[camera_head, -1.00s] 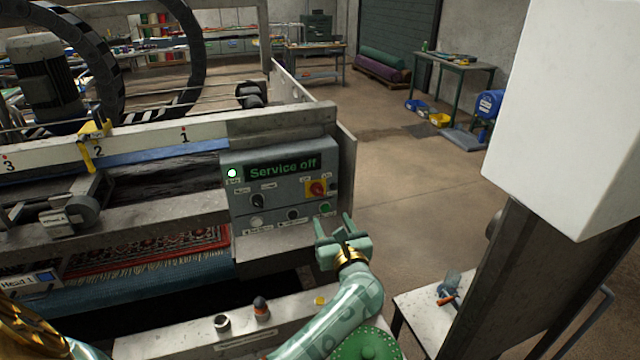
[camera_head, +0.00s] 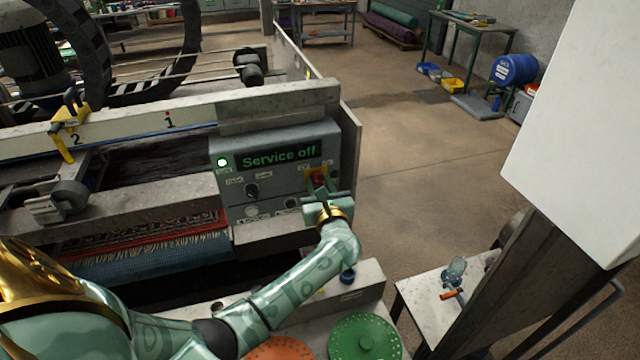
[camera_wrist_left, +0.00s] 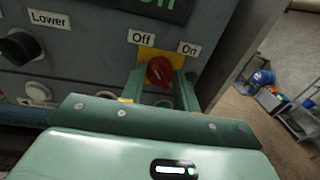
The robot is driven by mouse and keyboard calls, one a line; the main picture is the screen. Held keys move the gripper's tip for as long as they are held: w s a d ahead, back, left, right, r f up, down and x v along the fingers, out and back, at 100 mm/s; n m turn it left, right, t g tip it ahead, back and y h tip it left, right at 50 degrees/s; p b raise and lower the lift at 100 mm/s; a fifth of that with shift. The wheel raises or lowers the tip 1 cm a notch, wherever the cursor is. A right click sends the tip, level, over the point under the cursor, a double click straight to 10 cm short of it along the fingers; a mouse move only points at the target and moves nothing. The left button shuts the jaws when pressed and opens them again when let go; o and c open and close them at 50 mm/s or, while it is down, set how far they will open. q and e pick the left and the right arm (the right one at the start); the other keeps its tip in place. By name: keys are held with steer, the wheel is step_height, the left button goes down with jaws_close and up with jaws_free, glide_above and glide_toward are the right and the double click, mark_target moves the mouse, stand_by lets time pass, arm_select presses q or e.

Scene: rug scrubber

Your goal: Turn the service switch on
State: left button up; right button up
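The service switch is a red rotary knob (camera_head: 317,175) on a yellow plate at the right of the grey control panel (camera_head: 228,178). In the left wrist view the knob (camera_wrist_left: 160,70) sits between "Off" (camera_wrist_left: 141,38) and "On" (camera_wrist_left: 189,48) labels. The panel display (camera_head: 278,157) reads "Service off". My left gripper (camera_head: 321,190) is at the panel, its fingers open on either side of the knob. In the left wrist view the left gripper (camera_wrist_left: 159,82) shows narrow gaps; I cannot tell whether either finger touches the knob. My right gripper is out of view.
A black knob (camera_wrist_left: 18,47) labelled "Lower" and several buttons sit left of the switch. A green perforated disc (camera_head: 365,338) lies below my arm. A white cabinet (camera_head: 580,130) stands at the right. Open floor (camera_head: 415,180) lies beyond the panel.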

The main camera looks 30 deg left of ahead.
arm_select(q)
steer(key=c, duration=0.4)
steer(key=m+p, duration=0.2)
steer(key=m, duration=0.2)
steer(key=shift+r, duration=0.1)
steer(key=m+p, duration=0.1)
steer(key=m, duration=0.2)
steer(key=shift+d+g+p, duration=0.1)
steer(key=shift+g+p, duration=0.25)
steer(key=shift+g, duration=0.05)
steer(key=m+p, duration=0.2)
steer(key=m, duration=0.2)
steer(key=shift+w, duration=0.15)
steer(key=shift+m+g+p, duration=0.4)
steer(key=shift+m+p, duration=0.5)
steer(key=shift+m, duration=1.1)
